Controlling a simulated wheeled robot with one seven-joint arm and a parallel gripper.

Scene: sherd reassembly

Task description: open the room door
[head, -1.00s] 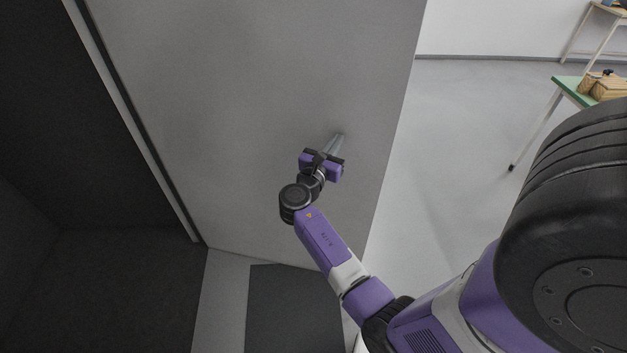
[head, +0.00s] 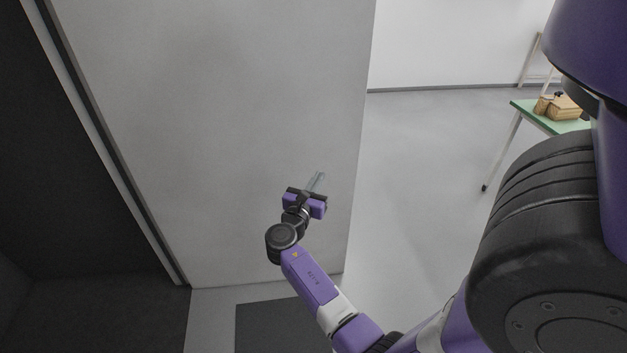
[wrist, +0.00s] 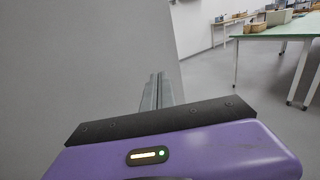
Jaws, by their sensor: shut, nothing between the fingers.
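The room door (head: 215,110) is a plain grey panel filling the middle of the head view. It stands open, with its free edge on the right and the room showing beyond it. In the wrist view the door (wrist: 75,65) fills the left side. My gripper (head: 316,182) is in front of the door's face, near the free edge. Its two thin grey fingers are shut together and empty; they also show in the wrist view (wrist: 157,90). I cannot tell whether the fingertips touch the door. No door handle is visible.
A dark frame post (head: 110,150) and a dark recess lie to the left. A dark mat (head: 275,325) lies on the floor below the door. Beyond the free edge is clear grey floor (head: 430,150), with a green-topped table (head: 525,107) bearing wooden blocks at the right.

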